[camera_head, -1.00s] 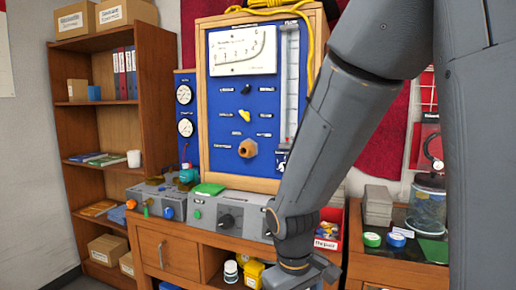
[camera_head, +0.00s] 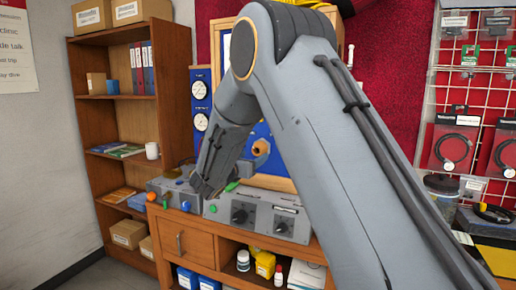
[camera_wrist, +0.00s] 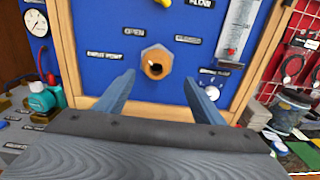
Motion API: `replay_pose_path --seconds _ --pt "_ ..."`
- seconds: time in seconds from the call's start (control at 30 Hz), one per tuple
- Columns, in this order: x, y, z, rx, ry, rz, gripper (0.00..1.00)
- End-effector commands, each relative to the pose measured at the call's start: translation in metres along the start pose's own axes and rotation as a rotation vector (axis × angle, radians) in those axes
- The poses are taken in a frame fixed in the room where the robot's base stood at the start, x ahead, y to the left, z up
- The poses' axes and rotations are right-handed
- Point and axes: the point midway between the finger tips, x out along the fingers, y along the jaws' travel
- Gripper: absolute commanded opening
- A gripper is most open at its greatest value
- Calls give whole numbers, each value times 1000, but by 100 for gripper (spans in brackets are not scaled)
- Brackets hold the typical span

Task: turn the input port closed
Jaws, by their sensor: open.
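The input port, a copper-coloured hex fitting with a dark round hole (camera_wrist: 157,62), sits on the blue panel (camera_wrist: 105,85) in the wrist view. Labels reading OPEN and CLOSED stand above it on either side. The fitting also shows in the head view (camera_head: 262,147), beside my arm. My gripper (camera_wrist: 158,77) is open and empty. Its two fingers point toward the panel, one to each side of and slightly below the fitting in the picture. I see no contact with the fitting. My arm hides much of the panel in the head view.
Grey bench boxes with knobs (camera_head: 262,214) stand on the wooden cabinet below the panel. A glass jar (camera_wrist: 288,110) stands to the right. A bookshelf (camera_head: 120,120) stands at the left.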

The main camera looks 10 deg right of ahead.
Motion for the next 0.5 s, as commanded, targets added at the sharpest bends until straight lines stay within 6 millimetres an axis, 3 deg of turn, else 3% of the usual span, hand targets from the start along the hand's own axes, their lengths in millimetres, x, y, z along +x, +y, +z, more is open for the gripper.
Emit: replay_pose_path --seconds 0.17,0.5 --pt "12 8 5 -17 -20 17 62" --pt "62 7 6 -14 -18 15 62"
